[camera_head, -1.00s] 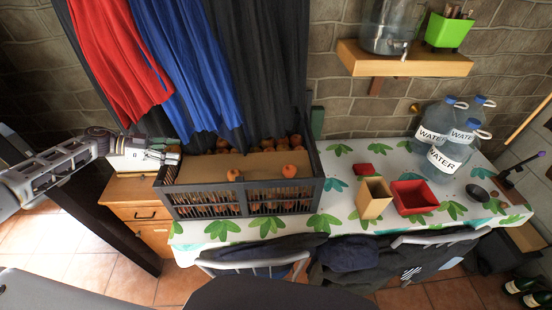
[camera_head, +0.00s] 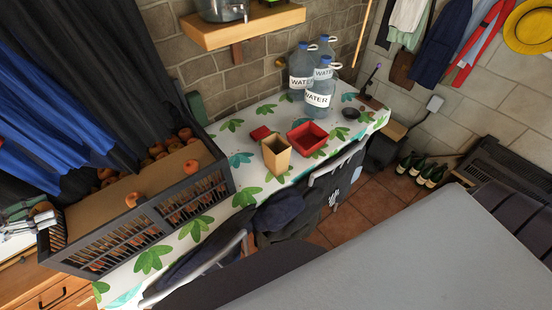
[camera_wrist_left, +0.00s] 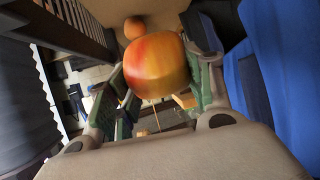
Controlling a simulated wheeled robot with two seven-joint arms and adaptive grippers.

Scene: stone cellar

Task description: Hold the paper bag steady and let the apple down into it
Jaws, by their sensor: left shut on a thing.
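The tan paper bag (camera_head: 276,157) stands upright and open-topped on the table. My left gripper (camera_head: 33,217) is at the left edge of the head view, by the near left end of the dark crate (camera_head: 168,222). It is shut on a red and yellow apple (camera_wrist_left: 156,68), which sits between its fingers in the left wrist view. In the head view this apple (camera_head: 41,208) shows small at the fingertips, far left of the bag. My right gripper is not in view, and nothing is holding the bag.
Two loose apples, one (camera_head: 191,166) and another (camera_head: 132,199), lie on the crate's cardboard, with several more behind. A red tray (camera_head: 307,137) and a small red object (camera_head: 261,132) stand near the bag. Water bottles (camera_head: 319,92) stand behind. Chairs with dark clothes line the table's near side.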

